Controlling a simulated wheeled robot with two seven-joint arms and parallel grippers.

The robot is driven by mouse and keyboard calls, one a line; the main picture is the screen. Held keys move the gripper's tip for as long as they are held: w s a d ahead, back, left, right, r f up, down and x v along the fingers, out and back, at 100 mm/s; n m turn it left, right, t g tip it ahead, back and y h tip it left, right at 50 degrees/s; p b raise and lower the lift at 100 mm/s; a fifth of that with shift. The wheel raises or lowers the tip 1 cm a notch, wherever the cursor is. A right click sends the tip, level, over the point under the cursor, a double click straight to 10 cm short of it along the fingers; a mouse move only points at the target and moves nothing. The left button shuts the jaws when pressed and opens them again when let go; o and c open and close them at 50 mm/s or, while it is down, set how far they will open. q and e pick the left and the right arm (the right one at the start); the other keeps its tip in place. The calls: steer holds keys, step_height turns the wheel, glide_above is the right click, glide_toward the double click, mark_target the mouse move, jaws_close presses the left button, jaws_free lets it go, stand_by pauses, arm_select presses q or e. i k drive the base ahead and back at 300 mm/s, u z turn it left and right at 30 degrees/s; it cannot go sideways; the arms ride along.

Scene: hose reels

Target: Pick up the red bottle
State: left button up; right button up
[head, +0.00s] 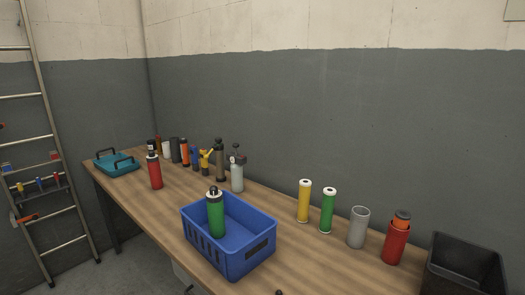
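A red bottle (155,172) with a dark and pale top stands upright on the wooden table (165,205), left of the blue crate and right of the teal tray. Its full side shows and nothing covers it. Neither of my grippers shows in the head view. I see nothing holding the red bottle.
A blue crate (228,265) holds a green bottle (215,216). Several bottles and tools crowd behind the red bottle. A teal tray (118,170) lies at the far left. Yellow (304,201), green (327,211) and grey (358,228) cylinders and a black bin (465,275) stand right.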

mark_target(153, 163)
steer(key=u, duration=1.6)
steer(key=i, duration=1.7)
steer(key=z, duration=1.9)
